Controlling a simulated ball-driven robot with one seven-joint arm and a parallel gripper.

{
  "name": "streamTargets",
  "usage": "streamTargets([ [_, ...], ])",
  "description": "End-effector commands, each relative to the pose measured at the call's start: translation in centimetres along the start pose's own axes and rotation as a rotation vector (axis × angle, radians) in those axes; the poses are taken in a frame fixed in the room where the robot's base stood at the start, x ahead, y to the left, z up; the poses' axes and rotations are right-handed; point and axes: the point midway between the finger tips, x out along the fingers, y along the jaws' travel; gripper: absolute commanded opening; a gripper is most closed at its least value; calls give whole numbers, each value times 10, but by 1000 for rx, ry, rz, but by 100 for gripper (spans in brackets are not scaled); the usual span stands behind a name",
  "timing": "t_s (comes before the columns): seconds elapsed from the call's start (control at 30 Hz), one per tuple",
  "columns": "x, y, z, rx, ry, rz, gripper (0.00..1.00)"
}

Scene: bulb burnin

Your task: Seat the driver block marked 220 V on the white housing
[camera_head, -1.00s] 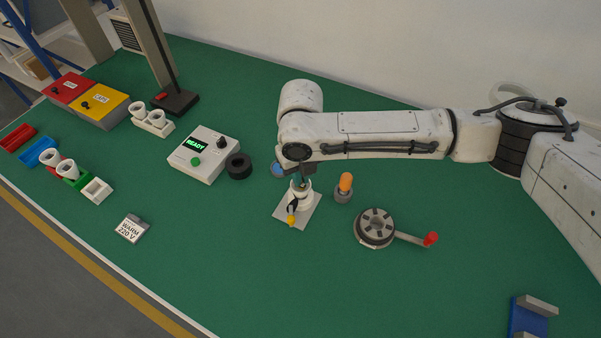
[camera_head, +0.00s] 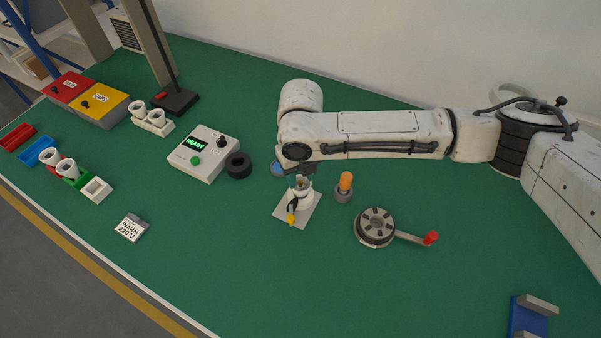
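A white housing (camera_head: 303,199) stands upright on a pale square plate (camera_head: 312,217) near the middle of the green bench. My gripper (camera_head: 301,182) points down right over the top of the housing. Something small and dark shows between it and the housing rim, but I cannot make out whether this is a driver block or my fingertips. Whether my fingers are open or shut is too small to tell. A black and yellow piece (camera_head: 292,212) is at the housing's front left. A small tile reading WARM 220 V (camera_head: 131,228) lies at the front left. No block marked 220 V is clearly readable elsewhere.
An orange-topped grey holder (camera_head: 344,188) stands close right of the housing. A round grey fixture (camera_head: 375,227) with a red-knobbed crank is further right. A READY box (camera_head: 203,155) and a black ring (camera_head: 239,166) are to the left. The front middle of the bench is clear.

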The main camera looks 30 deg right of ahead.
Motion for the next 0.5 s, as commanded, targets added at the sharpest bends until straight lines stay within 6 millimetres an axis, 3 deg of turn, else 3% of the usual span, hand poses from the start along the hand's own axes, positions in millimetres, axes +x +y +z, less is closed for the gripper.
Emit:
streamTargets([
  [0.27, -7, 0, 0, 0, -1, 1, 39],
  [0.5, -48, 0, 1, -2, -3, 0, 39],
])
